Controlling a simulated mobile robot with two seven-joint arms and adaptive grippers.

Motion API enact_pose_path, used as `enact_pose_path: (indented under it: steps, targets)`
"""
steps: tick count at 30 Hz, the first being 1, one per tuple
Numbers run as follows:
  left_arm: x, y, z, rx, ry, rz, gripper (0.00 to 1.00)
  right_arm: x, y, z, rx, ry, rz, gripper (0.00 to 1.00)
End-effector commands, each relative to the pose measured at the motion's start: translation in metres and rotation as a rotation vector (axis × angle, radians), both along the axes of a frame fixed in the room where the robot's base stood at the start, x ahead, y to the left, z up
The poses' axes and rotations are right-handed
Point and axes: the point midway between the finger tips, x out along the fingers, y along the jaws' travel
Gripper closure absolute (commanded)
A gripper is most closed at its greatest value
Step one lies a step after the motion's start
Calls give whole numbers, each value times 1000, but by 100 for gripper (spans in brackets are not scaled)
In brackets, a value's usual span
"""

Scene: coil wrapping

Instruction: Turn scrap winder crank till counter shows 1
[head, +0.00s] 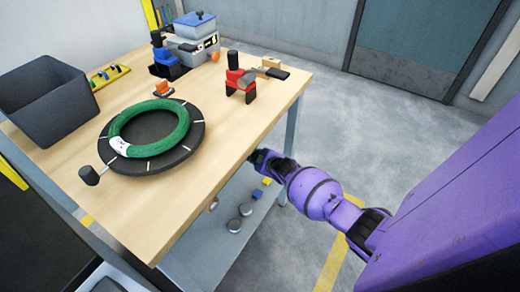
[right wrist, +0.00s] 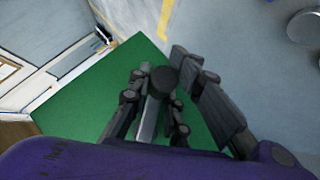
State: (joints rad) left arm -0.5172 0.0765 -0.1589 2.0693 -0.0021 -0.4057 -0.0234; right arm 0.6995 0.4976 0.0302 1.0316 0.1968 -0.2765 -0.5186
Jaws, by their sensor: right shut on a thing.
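In the right wrist view, my right gripper (right wrist: 163,85) is shut around a dark round-ended crank handle (right wrist: 164,79). A light grey bar (right wrist: 149,120), which looks like the crank arm, runs down from it between the fingers. A flat green surface (right wrist: 85,108) lies behind them; I cannot tell whether it is part of the scrap winder. In the head view, my right gripper (head: 260,158) is at the table's right edge, and its fingertips are hidden by the tabletop. No counter reading shows in either view. My left gripper is not in view.
The wooden table (head: 245,128) carries a green coil (head: 176,141) on a black turntable, a grey bin (head: 45,105), a red-black tool (head: 238,78) and a blue-topped grey machine (head: 192,45). Several small items lie on the lower shelf (head: 205,265). Open floor lies to the right.

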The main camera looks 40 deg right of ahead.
Motion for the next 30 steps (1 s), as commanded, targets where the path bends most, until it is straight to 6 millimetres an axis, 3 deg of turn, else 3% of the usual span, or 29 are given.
enact_pose_path:
  steps: [5,15,25,30]
  targets:
    - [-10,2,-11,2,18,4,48,-4,2,-6,142,67,4,100]
    - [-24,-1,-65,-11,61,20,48,-11,18,-19,434,190,0,100]
    - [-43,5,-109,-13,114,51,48,-14,31,-16,643,272,-1,100]
    - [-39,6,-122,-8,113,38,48,-15,35,-13,702,295,0,100]
